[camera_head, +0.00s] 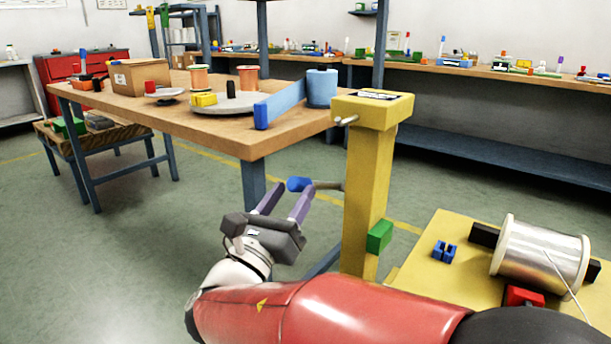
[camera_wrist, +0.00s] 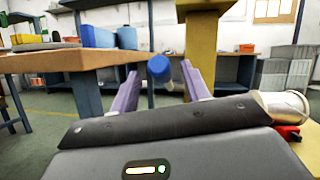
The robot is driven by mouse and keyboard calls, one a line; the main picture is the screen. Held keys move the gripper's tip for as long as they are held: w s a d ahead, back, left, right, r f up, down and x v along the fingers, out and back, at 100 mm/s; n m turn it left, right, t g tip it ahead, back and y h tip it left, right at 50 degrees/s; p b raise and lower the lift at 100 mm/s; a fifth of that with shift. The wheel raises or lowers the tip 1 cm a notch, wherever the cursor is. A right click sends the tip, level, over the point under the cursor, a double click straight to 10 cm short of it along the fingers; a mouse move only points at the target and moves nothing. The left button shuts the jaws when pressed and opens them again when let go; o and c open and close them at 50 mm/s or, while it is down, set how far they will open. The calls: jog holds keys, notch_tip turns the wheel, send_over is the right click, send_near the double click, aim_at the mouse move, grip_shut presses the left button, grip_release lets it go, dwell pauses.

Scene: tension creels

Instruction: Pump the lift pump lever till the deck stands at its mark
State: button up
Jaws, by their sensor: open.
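The pump lever shows as a short grey rod (camera_head: 329,186) with a blue knob (camera_head: 299,184), sticking out from the left of a yellow post (camera_head: 366,190). My gripper (camera_head: 294,190) is open, its two purple fingers pointing at the knob. In the wrist view the blue knob (camera_wrist: 159,68) appears between the fingertips (camera_wrist: 158,72); I cannot tell whether either finger touches it. A green block (camera_head: 380,236) sits on the post's right side. The yellow deck (camera_head: 418,262) at lower right carries a silver wire spool (camera_head: 541,254). No level mark is clearly readable.
A wooden table (camera_head: 220,133) with a blue bar (camera_head: 285,101), a blue cylinder (camera_head: 321,88) and a grey disc stands just behind and left of the post. Its corner is close to my gripper. Open green floor lies at left.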

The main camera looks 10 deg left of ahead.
aim_at(318, 186)
jog(key=x, duration=0.5)
jog(key=shift+w+d, duration=0.1)
jog(key=c, duration=1)
jog(key=shift+r, duration=0.15)
